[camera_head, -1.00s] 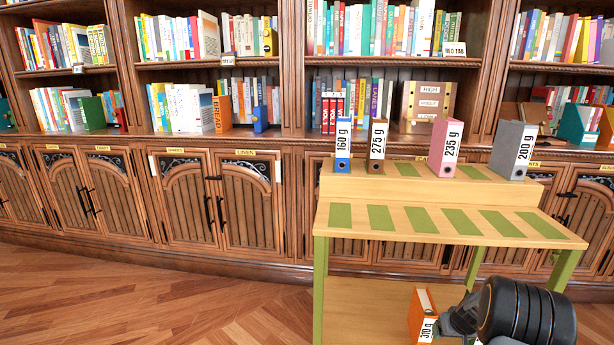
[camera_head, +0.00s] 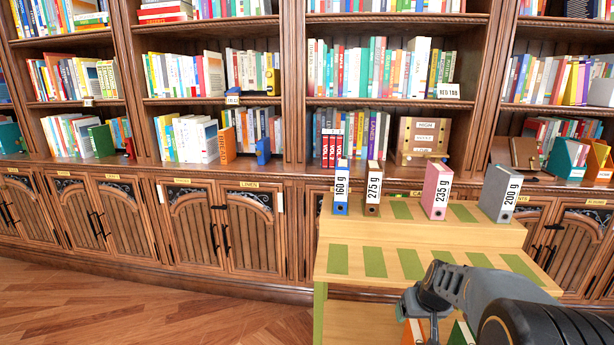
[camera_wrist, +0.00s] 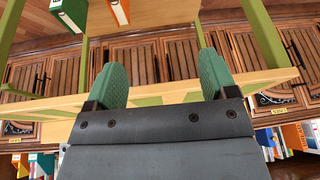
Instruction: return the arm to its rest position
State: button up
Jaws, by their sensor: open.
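My gripper (camera_wrist: 162,72) is open, with two green finger pads spread apart and nothing between them in the wrist view. The wooden stand's edge shows beyond the fingers there; I cannot tell whether anything touches. My dark grey arm reaches in from the lower right in the head view and is bent, with its wrist part in front of the stand's (camera_head: 390,285) front. The fingertips are not clearly seen in the head view.
Binders marked 160 g (camera_head: 341,190), 275 g (camera_head: 374,190), 235 g (camera_head: 436,192) and 200 g (camera_head: 500,192) stand on the upper step. An orange binder (camera_wrist: 118,10) and a green binder (camera_wrist: 68,40) are on the lower shelf. Floor (camera_head: 130,315) at left is clear.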

jog(key=s+a+r+p, duration=0.3)
jog(key=s+r+p, duration=0.3)
jog(key=r, duration=0.3)
jog(key=s+a+r+p, duration=0.4)
jog(key=s+r+p, duration=0.1)
jog(key=r, duration=0.5)
jog(key=s+a+r+p, duration=0.4)
jog(key=s+r+p, duration=0.2)
jog(key=r, duration=0.3)
jog(key=shift+s+r+g+p, duration=0.2)
jog(key=shift+s+g+p, duration=0.15)
jog(key=shift+p, duration=0.55)
